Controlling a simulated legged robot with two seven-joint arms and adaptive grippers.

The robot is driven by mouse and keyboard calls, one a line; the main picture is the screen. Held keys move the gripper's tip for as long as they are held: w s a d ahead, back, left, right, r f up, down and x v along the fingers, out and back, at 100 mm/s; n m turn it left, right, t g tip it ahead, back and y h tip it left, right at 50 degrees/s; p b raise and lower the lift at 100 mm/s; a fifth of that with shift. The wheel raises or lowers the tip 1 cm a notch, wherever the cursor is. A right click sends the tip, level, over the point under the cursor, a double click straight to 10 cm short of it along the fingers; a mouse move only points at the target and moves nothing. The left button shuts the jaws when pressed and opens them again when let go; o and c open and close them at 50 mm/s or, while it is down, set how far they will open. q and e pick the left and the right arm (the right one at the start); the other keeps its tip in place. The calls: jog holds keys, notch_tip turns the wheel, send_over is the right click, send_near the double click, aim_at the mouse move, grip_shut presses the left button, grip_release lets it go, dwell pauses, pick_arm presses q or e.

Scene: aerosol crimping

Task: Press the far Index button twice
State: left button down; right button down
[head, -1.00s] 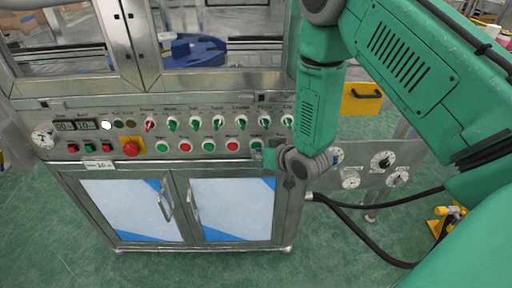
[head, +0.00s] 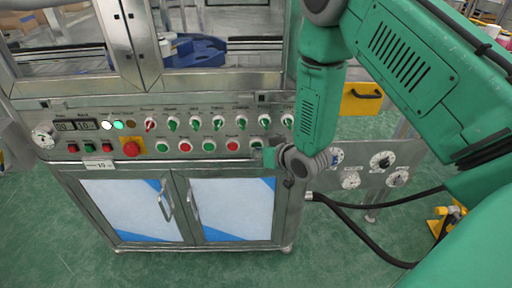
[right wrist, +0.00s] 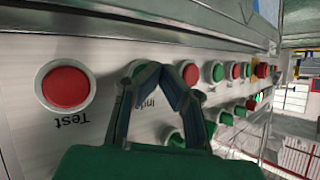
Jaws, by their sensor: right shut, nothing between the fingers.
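The green Index button (right wrist: 137,69) shows in the right wrist view, partly hidden behind a finger, with its label below it. In the head view, a green button (head: 256,143) near the right end of the lower row appears to be the same one. My right gripper (right wrist: 160,70) is shut and empty, its fingertips in front of the panel at this button. I cannot tell whether they touch it. In the head view the right gripper (head: 270,156) is small and partly hidden by its wrist. My left gripper is not in view.
A red Test button (right wrist: 66,87) sits beside Index, and a red button (right wrist: 188,73) sits on its other side. A row of switches (head: 218,122) runs above the buttons. A red emergency button (head: 131,148) on yellow is at the left. Cabinet doors (head: 180,205) lie below.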

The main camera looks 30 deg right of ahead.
jog(key=shift+s+a, duration=0.4)
jog(key=shift+s, duration=0.2)
jog(key=s+a, duration=0.1)
jog(key=s, duration=0.2)
jog(key=s+a+p, duration=0.1)
jog(key=shift+s+a, duration=0.15)
jog(key=shift+a, duration=0.15)
dwell(0.9)
jog(key=s+f+g, duration=0.4)
jog(key=s, duration=0.5)
jog(key=s+a+f+n+g, duration=0.1)
jog(key=s+f+g, duration=0.3)
jog(key=s, duration=0.5)
jog(key=s+a+f+n+g+h, duration=0.1)
jog(key=s+f+g, duration=0.2)
jog(key=s, duration=0.7)
jog(key=shift+a+f+g, duration=0.2)
jog(key=shift+f+g, duration=0.2)
jog(key=shift+f, duration=0.4)
jog(key=shift+w, duration=0.1)
